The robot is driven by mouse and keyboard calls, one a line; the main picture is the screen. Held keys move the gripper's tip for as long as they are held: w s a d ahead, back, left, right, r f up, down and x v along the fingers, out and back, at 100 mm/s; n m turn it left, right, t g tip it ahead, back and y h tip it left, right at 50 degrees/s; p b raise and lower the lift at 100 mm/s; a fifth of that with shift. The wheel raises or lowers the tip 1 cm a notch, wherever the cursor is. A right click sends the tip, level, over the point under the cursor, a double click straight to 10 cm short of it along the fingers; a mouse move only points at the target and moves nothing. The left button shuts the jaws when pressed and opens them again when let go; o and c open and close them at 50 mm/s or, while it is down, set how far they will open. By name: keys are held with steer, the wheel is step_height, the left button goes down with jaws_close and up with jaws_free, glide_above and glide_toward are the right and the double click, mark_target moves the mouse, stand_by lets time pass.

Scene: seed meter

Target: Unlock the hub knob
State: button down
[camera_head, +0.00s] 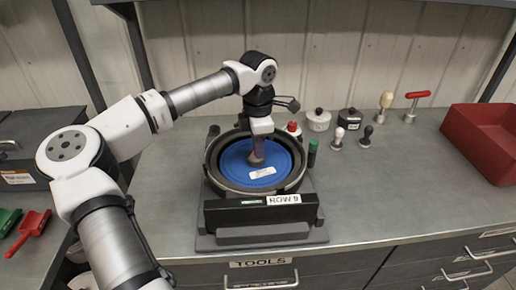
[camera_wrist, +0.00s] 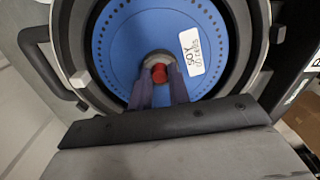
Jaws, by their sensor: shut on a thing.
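The seed meter (camera_head: 210,168) sits open on the bench, with a black front block labelled ROW 9. Inside its round housing lies a blue seed disc (camera_head: 236,170) with a ring of small holes and a white label, which reads SOY in the wrist view. The red hub knob (camera_wrist: 160,75) is at the disc's centre in the wrist view. My gripper (camera_wrist: 160,78) is shut on the hub knob, one finger on each side. In the head view my gripper (camera_head: 257,155) points down at the disc's centre and hides the knob.
Behind and right of the meter stand a red-topped item (camera_head: 293,128), a green cylinder (camera_head: 312,148), a white pot (camera_head: 318,120), a black pot (camera_head: 350,118) and several handled tools. A red bin (camera_head: 480,140) is at the far right. The bench's right front is clear.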

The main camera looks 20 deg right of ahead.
steer(key=n+b, duration=0.2)
steer(key=n, duration=0.1)
steer(key=shift+f+n+b, duration=0.15)
steer(key=shift+n+b, duration=0.15)
steer(key=shift+b, duration=0.05)
steer(key=n+b, duration=0.2)
steer(key=n, duration=0.2)
steer(key=shift+n+b, duration=0.3)
steer(key=n+b, duration=0.1)
steer(key=n, duration=0.3)
steer(key=shift+b, duration=0.4)
steer(key=shift+n+b, duration=0.55)
steer(key=shift+n, duration=1.35)
steer(key=c, duration=1.3)
jaws_free()
steer(key=shift+r, duration=0.2)
